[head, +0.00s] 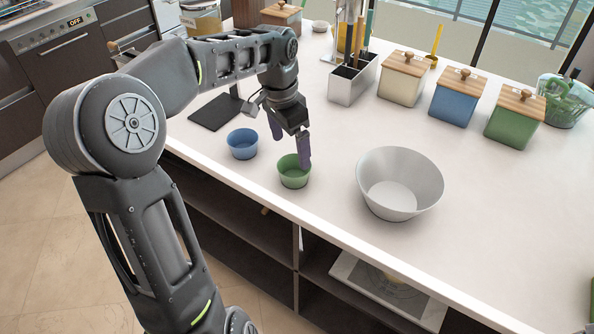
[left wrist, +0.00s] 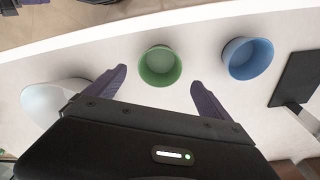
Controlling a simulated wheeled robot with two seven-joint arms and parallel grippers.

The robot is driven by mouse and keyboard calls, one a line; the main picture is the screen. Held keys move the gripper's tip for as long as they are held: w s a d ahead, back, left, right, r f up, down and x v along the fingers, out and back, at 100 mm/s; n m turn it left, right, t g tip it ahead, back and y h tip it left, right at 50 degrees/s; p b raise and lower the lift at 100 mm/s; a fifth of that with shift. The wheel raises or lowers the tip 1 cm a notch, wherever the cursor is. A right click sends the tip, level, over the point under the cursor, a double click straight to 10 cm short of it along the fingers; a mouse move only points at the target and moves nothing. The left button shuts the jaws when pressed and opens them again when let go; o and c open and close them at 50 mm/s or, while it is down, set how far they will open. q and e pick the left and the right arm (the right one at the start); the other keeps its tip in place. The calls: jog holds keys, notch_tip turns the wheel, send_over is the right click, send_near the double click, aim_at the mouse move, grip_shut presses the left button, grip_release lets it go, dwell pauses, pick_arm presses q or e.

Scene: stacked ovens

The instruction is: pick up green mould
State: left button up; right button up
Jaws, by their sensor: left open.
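The green mould (head: 294,172) is a small round cup standing upright on the white counter near its front edge. In the left wrist view the green mould (left wrist: 160,66) lies beyond and between my two fingertips. My left gripper (head: 290,147) is open and empty, just above and behind the mould in the head view. One finger overlaps the mould's rim in that view; I cannot tell whether it touches. In the left wrist view the left gripper (left wrist: 158,76) has its fingers spread wide. My right gripper is not in view.
A blue mould (head: 242,143) stands left of the green one. A large white bowl (head: 399,183) stands to the right. A dark flat stand (head: 216,111), a utensil holder (head: 352,80) and lidded boxes (head: 454,97) are farther back. The counter's front edge is close.

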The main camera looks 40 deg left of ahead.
aim_at(294, 165)
pick_arm(q)
jog(key=shift+f, duration=0.1)
jog(key=shift+w+d+f, duration=0.1)
jog(key=shift+w+f, duration=0.1)
jog(key=shift+f, duration=1.05)
jog(key=f, duration=0.1)
jog(key=f+p, duration=0.1)
jog(key=f, duration=0.3)
jog(key=shift+w+d+f+p, duration=0.1)
jog(key=shift+w+p, duration=0.2)
jog(key=shift+w, duration=0.05)
jog(key=shift+c, duration=0.3)
jog(key=c, duration=1.4)
notch_tip(294, 165, up, 10)
jog(key=shift+r+b, duration=0.1)
jog(key=shift+b, duration=0.5)
